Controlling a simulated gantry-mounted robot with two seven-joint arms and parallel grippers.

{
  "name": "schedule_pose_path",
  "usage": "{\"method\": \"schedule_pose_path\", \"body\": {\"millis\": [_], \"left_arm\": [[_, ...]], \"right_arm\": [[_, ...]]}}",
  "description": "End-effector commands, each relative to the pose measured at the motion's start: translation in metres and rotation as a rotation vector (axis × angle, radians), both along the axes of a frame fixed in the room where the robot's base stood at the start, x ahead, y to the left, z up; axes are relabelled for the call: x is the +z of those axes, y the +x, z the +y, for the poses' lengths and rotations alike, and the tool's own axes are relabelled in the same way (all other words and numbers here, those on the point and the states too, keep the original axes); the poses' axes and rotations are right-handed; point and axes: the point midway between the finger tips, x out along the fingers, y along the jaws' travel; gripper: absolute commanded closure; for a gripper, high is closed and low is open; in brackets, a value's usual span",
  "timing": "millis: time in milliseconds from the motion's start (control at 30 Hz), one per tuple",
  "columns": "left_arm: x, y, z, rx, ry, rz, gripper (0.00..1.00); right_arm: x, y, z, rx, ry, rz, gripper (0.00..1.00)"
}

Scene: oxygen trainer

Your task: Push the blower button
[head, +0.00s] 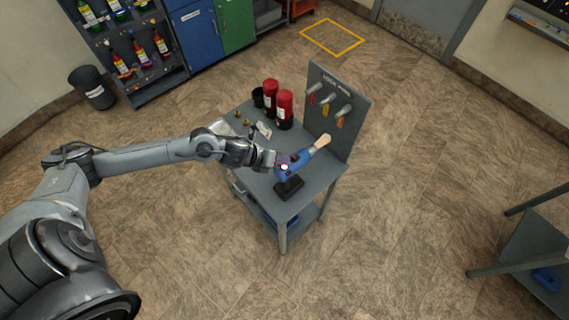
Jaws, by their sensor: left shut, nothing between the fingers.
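A blue blower (297,161) with a pale nozzle pointing up and right is at the front of the small grey table. A black base (288,187) sits just below it on the tabletop. A small light spot, perhaps the button, shows on the blower's near side. My left gripper (280,164) is shut and is right at the blower's left end, close to that spot; I cannot tell if it touches. The fingertips are small and partly merge with the blower. My right gripper is not in view.
The grey table (322,172) has an upright panel (345,98) with hanging tags. Two red-and-black cylinders (284,108), a black cup (257,97) and small brass parts stand toward its back. Open floor surrounds it; another table (535,255) is at right.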

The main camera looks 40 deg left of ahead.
Motion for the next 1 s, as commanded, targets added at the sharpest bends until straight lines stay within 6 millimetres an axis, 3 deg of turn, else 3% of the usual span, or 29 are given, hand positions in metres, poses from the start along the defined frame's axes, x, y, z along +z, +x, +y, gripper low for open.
{"method": "schedule_pose_path", "body": {"millis": [467, 1000], "left_arm": [[0.006, 0.000, 0.000, -0.001, 0.000, -0.001, 1.00], [0.055, 0.000, 0.000, -0.001, 0.001, -0.001, 1.00]], "right_arm": [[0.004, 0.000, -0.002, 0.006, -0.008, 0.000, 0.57], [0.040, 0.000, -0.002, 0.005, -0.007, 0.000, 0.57]]}}
